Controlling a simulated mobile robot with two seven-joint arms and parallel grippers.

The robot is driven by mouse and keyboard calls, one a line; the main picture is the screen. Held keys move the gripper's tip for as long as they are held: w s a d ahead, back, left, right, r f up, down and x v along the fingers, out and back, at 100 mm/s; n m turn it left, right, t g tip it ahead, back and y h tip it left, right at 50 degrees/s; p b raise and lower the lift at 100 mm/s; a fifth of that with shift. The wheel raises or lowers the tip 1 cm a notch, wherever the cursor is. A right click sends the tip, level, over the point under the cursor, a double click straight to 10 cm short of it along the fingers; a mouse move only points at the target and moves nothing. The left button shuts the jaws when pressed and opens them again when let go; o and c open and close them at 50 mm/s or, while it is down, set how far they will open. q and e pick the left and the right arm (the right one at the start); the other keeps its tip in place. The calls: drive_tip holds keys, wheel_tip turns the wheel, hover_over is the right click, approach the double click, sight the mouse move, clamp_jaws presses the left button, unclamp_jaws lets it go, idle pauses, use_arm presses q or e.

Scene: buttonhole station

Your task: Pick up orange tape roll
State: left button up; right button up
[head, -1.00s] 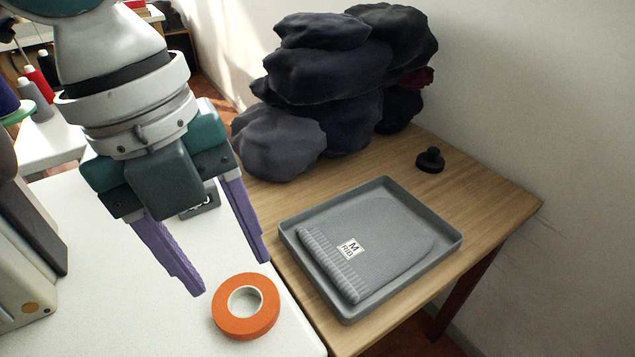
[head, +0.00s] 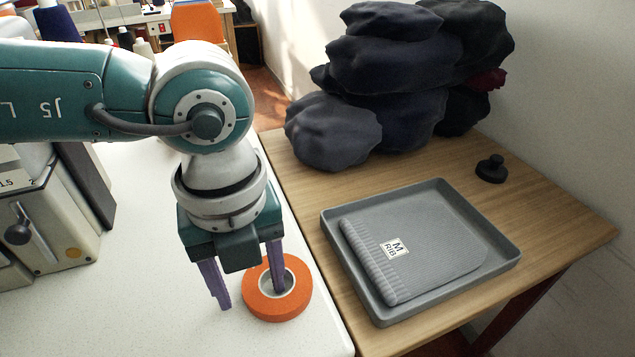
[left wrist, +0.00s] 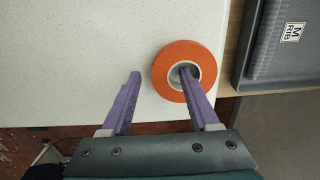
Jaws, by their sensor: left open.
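The orange tape roll (head: 293,299) lies flat on the white table near its right edge, its white core facing up. My left gripper (head: 250,295) points down at it with its two purple fingers spread. In the head view the right finger is over the roll's hole and the left finger is outside its left side. In the left wrist view the roll (left wrist: 161,72) sits at the right finger of the gripper (left wrist: 161,72), whose tip overlaps the core. The left finger is clear of the roll there. I cannot tell how deep the right finger reaches. My right gripper is not in view.
A grey tray (head: 508,250) with a folded grey rib fabric (head: 425,235) stands on the wooden table (head: 560,215) at right. Dark fabric bundles (head: 390,95) are piled behind it, with a black knob-like object (head: 491,168) nearby. A sewing machine (head: 50,215) stands at left.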

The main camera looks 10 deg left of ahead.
use_arm(q)
drive_tip(key=shift+c, duration=0.2)
clamp_jaws()
idle(0.4)
